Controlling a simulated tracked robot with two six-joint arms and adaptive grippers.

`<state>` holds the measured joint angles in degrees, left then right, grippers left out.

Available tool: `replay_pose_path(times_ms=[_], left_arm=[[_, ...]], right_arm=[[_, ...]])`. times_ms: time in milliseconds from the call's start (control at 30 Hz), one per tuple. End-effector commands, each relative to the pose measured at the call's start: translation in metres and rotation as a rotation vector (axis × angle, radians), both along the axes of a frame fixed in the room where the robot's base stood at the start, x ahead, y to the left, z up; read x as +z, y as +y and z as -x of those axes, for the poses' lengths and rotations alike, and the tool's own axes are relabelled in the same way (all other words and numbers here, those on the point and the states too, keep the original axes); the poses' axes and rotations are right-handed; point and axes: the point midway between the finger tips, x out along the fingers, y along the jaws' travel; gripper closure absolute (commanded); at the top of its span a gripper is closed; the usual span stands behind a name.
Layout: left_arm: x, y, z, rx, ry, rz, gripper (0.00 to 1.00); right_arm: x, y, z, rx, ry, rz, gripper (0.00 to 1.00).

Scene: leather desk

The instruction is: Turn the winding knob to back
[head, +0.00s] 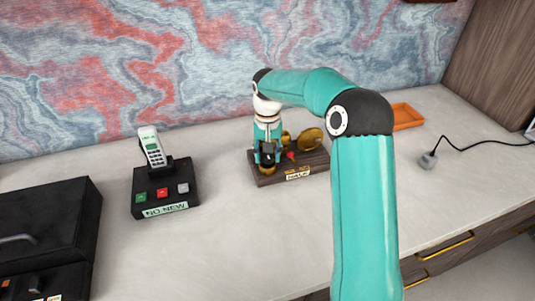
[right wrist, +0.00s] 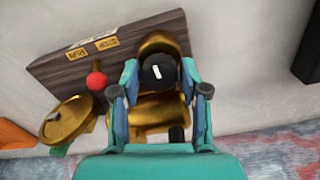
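The winding knob (right wrist: 157,72) is a black round knob with a white mark, on a brass body (right wrist: 162,110) of a device with a wooden base (right wrist: 130,48). In the right wrist view, the white mark runs nearly upright, slightly tilted. My right gripper (right wrist: 159,78) is open, with one finger on each side of the knob; a small gap seems to show on both sides. In the head view my right gripper (head: 267,153) reaches down over the left part of the wooden base (head: 315,161) and largely hides the knob. My left gripper is out of view.
Beside the knob are a red-tipped lever (right wrist: 96,80) and a brass disc (right wrist: 68,118). A phone (head: 152,146) on a black button box (head: 165,188) stands left. A black case (head: 45,225) is far left. An orange tray (head: 407,116) and cable plug (head: 428,160) lie right.

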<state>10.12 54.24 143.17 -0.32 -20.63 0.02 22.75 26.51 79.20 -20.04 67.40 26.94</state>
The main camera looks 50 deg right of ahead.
Motion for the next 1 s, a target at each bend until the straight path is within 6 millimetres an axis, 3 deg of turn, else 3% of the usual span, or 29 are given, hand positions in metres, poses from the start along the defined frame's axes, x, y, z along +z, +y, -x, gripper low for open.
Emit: replay_pose_path(times_ms=[67, 467, 667, 1000], left_arm=[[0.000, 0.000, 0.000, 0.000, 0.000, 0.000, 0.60], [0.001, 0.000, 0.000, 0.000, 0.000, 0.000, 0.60], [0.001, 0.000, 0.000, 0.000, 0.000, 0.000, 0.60], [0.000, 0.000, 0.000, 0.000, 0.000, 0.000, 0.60]], right_arm=[[0.000, 0.000, 0.000, -0.001, 0.000, 0.000, 0.39], [0.005, 0.000, 0.000, -0.002, 0.000, 0.000, 0.39], [0.032, 0.000, -0.001, -0.002, -0.004, 0.001, 0.39], [0.097, 0.000, -0.001, -0.002, -0.003, 0.000, 0.39]])
